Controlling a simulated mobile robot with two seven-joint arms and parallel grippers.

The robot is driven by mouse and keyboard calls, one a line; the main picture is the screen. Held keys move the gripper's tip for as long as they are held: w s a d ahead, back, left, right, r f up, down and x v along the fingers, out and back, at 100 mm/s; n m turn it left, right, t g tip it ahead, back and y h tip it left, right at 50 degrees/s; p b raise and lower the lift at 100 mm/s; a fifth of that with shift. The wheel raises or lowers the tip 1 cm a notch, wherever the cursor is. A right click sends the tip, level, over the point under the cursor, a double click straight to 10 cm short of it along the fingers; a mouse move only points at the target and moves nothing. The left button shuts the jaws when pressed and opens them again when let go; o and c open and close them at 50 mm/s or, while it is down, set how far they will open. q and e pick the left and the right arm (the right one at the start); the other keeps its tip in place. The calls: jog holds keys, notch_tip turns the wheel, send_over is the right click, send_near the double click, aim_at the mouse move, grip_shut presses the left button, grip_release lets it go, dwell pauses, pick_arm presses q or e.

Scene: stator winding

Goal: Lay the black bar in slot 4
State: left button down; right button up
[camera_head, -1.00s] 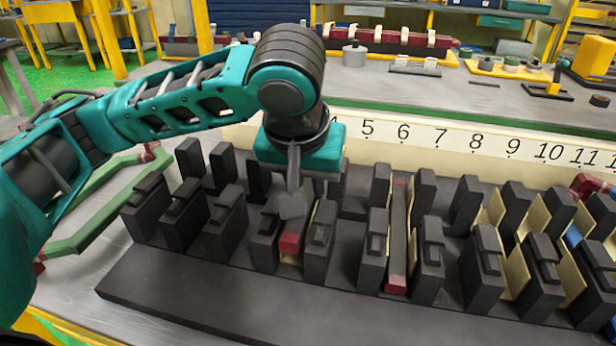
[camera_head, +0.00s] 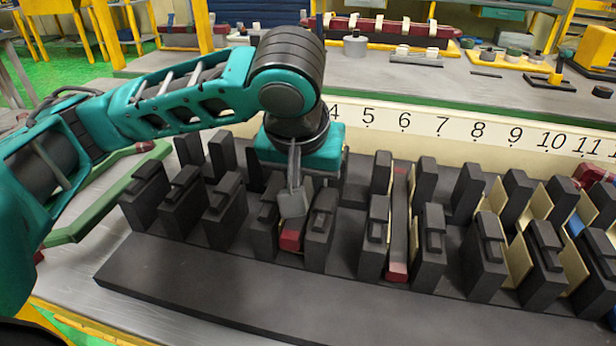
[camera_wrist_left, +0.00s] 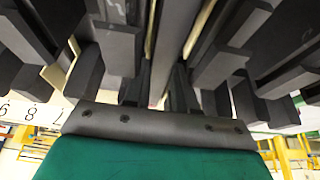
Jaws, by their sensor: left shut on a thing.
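My left gripper (camera_head: 293,203) points down among the dark teeth of the stator block (camera_head: 200,298). It is shut on a narrow bar, mostly hidden by the gripper and teeth. A red end (camera_head: 290,240) shows low between two front teeth, just below the fingers. In the left wrist view a long grey strip (camera_wrist_left: 172,40) runs between dark teeth, above the gripper's grey edge. I cannot tell whether the bar touches the slot floor. The number 4 (camera_head: 335,113) is on the strip behind, partly beside my wrist. My right gripper is not in view.
Another dark bar with red ends (camera_head: 398,215) lies in a slot further right. Slots to its right have cream liners (camera_head: 520,245). A green frame (camera_head: 105,195) stands at the left. The bench behind holds several small parts and a long red-ended coil (camera_head: 390,28).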

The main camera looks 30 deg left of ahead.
pick_arm(q)
jog(key=c, duration=0.8)
grip_release()
jog(key=shift+r, duration=0.15)
jog(key=shift+r+p, duration=0.7)
jog(key=shift+p, duration=0.55)
